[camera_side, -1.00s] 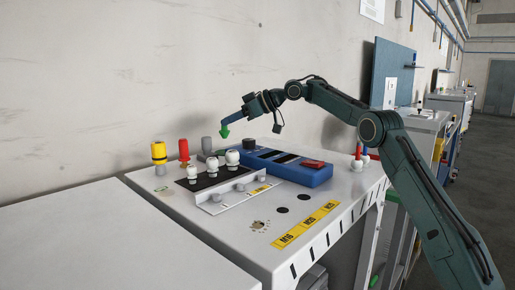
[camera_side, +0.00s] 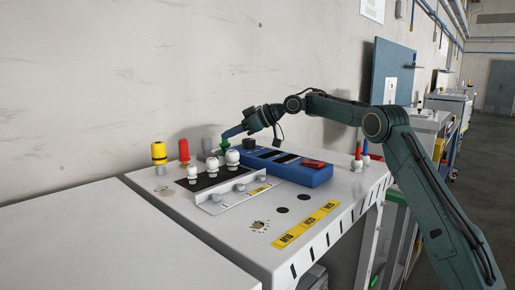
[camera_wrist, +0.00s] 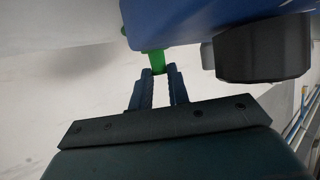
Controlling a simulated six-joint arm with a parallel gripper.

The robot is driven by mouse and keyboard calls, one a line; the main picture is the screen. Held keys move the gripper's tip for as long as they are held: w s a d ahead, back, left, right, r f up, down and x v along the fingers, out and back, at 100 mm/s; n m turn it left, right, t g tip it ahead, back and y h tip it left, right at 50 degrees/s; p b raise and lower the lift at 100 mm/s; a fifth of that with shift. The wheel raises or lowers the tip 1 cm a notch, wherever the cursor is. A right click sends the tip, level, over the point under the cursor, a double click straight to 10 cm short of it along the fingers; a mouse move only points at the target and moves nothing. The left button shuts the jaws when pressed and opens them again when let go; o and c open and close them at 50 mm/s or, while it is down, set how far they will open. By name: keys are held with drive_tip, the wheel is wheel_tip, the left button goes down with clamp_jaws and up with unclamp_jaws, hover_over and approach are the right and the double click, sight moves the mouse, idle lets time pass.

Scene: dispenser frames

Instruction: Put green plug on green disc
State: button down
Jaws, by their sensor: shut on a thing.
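My gripper (camera_side: 229,134) reaches down and left over the back of the bench and is shut on the green plug (camera_side: 224,147). The plug sits low behind the white knobs, which hide its lower part, so I cannot tell whether it touches the surface. In the wrist view, the two blue fingers (camera_wrist: 160,73) close on the end of the green plug (camera_wrist: 135,40). The green disc is not clearly seen; the knobs or the plug may hide it.
Grey (camera_side: 207,146), red (camera_side: 184,151) and yellow (camera_side: 158,153) plugs stand to the left. White knobs (camera_side: 232,158) stand in front on a dark strip. A blue box (camera_side: 290,168) with a black knob (camera_side: 249,145) lies right. The bench front is mostly clear.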

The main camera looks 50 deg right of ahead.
drive_tip(key=shift+f, duration=0.15)
drive_tip(key=c, duration=1.3)
unclamp_jaws()
drive_tip(key=shift+c, duration=0.2)
drive_tip(key=shift+r, duration=0.2)
drive_tip(key=v, duration=1.2)
